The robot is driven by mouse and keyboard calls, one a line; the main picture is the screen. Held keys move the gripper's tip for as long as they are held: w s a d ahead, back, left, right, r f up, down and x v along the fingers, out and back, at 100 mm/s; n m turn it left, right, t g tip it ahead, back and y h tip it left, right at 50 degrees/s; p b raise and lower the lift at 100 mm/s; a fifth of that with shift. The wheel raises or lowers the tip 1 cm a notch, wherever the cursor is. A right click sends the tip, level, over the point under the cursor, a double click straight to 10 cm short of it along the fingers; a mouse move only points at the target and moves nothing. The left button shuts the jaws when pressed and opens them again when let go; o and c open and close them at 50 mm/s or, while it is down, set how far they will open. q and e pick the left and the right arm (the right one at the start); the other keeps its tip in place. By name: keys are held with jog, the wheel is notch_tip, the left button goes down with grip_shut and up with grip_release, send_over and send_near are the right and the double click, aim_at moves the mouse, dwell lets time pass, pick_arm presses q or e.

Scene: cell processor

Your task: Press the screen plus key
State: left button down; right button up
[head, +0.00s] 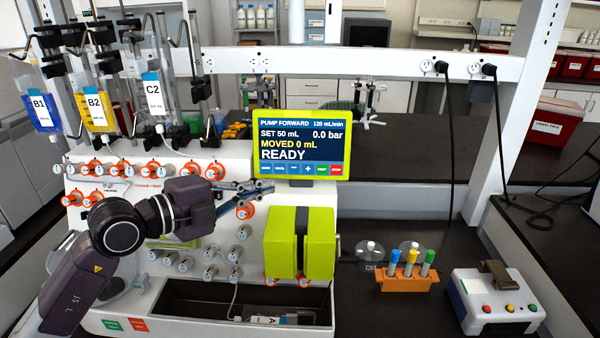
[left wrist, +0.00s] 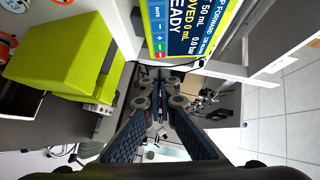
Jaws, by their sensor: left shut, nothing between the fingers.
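The screen (head: 301,138) has a yellow-green frame on top of the white cell processor and reads "PUMP FORWARD", "SET 50 mL", "MOVED 0 mL", "READY". Its plus key (head: 308,168) is a blue key in the bottom row, left of the green and red keys. In the left wrist view the screen (left wrist: 178,25) appears turned on its side, with the plus key (left wrist: 159,40) near its edge. My left gripper (head: 272,186) is shut and empty, below and left of the plus key, apart from it. Its fingertips (left wrist: 159,72) also show in the left wrist view. My right gripper is not in view.
The yellow-green pump block (head: 318,243) stands below the screen. Orange-ringed valves (head: 190,168) line the panel around my left arm. Bags hang at the left. An orange tube rack (head: 405,284) and a small white device (head: 495,300) stand on the dark bench at right.

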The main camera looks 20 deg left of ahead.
pick_arm(q)
jog(key=p, duration=0.5)
send_near(313, 169)
jog(key=w+d, duration=0.3)
jog(key=shift+w+d+f, duration=0.2)
jog(key=shift+w, duration=0.05)
jog(key=shift+w+a+f, duration=0.1)
jog(key=shift+w+f, duration=0.05)
jog(key=shift+w, duration=0.25)
jog(key=shift+w+a+f, duration=0.15)
jog(key=shift+w+f, duration=0.05)
jog(key=shift+w, duration=0.15)
